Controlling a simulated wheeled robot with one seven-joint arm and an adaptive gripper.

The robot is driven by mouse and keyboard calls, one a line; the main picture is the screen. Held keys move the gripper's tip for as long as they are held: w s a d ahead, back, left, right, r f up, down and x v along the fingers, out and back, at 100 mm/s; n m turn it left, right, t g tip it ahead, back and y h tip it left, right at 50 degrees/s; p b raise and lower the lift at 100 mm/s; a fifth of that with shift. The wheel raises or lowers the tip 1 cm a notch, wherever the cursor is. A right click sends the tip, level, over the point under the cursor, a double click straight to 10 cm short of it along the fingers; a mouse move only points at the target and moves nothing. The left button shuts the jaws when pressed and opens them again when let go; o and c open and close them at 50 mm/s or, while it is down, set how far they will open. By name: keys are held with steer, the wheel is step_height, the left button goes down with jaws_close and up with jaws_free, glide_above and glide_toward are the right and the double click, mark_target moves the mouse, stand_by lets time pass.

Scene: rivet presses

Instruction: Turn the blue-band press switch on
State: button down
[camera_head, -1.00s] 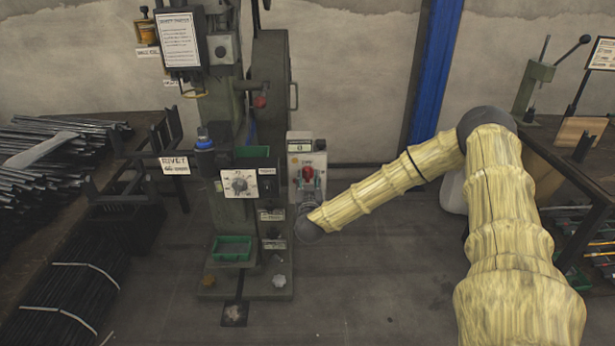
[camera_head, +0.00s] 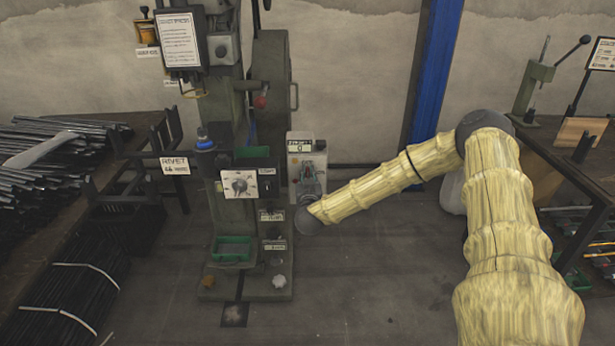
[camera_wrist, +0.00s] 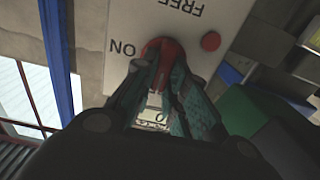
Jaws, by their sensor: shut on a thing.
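The press (camera_head: 262,120) with the blue band (camera_head: 204,144) stands at centre left in the head view. Its pale switch box (camera_head: 306,145) is on its right side. In the wrist view the box's panel (camera_wrist: 190,20) shows ON on the left, FREE at the top and 0 below, partly upside down. My gripper (camera_head: 310,182) is at the box front. In the wrist view my gripper (camera_wrist: 163,72) has its fingers shut around the red switch knob (camera_wrist: 160,50). The fingers hide much of the knob, so its exact pointing is unclear.
A small red button (camera_wrist: 211,41) sits on the panel beside the knob. A dial plate (camera_head: 239,184) and a green tray (camera_head: 232,249) are on the press front. Racks of dark rods (camera_head: 50,165) stand left, a bench (camera_head: 565,150) right.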

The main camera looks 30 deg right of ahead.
steer(key=shift+m, duration=0.4)
steer(key=m, duration=0.3)
steer(key=shift+d+b, duration=0.2)
steer(key=shift+b, duration=0.2)
steer(key=m+b, duration=0.3)
steer(key=m, duration=0.1)
steer(key=f+m+b, duration=0.1)
steer(key=m+b, duration=0.2)
steer(key=m, duration=0.2)
steer(key=d+m+b, duration=0.1)
steer(key=m+b, duration=0.2)
steer(key=m, duration=0.2)
steer(key=shift+s+f, duration=0.25)
steer(key=shift+s, duration=0.1)
steer(key=shift+m, duration=0.3)
steer(key=c, duration=1.4)
jaws_free()
steer(key=shift+c, duration=0.2)
steer(key=shift+a, duration=0.1)
